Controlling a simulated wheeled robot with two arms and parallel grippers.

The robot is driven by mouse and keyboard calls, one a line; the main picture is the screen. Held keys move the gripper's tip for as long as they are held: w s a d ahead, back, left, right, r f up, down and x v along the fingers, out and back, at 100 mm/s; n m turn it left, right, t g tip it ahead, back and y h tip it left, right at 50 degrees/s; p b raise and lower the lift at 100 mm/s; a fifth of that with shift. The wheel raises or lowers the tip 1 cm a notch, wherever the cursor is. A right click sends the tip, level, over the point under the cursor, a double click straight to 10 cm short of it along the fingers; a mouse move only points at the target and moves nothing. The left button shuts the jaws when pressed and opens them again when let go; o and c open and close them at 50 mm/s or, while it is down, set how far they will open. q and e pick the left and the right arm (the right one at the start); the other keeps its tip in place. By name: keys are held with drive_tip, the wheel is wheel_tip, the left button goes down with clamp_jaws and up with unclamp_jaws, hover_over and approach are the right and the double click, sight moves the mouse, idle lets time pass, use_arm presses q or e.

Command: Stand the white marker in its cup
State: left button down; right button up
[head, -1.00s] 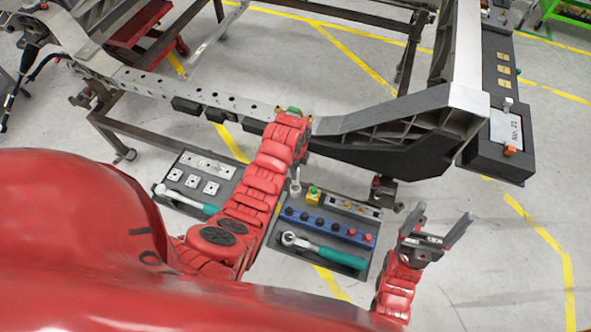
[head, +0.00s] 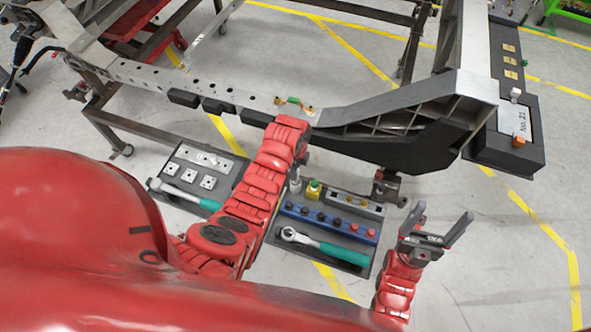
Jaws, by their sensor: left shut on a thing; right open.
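My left arm reaches in over the trays, and its gripper (head: 299,160) is mostly hidden behind the red forearm. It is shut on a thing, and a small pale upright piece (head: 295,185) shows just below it. This piece appears to be the white marker, at the left end of the right tray, beside a yellow bottle. Whether it stands in a cup or is apart from one cannot be told at this size, and I cannot make out the cup. My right gripper (head: 444,214) is open and empty, fingers up, right of the tray.
The right tray (head: 364,272) holds a blue rack (head: 328,223) and a green-handled ratchet (head: 325,248). The left tray (head: 237,167) holds metal plates and another green-handled tool. The chassis beam (head: 365,112) runs behind. A black box (head: 530,152) stands at right; the floor before it is clear.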

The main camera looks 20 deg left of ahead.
use_arm(q)
drive_tip(key=shift+f, duration=0.55)
drive_tip(key=c, duration=0.6)
unclamp_jaws()
drive_tip(key=shift+o, duration=0.2)
drive_tip(key=shift+r, duration=0.1)
wheel_tip(320, 180, up, 9)
drive_tip(key=p, duration=0.3)
drive_tip(key=shift+s, duration=0.1)
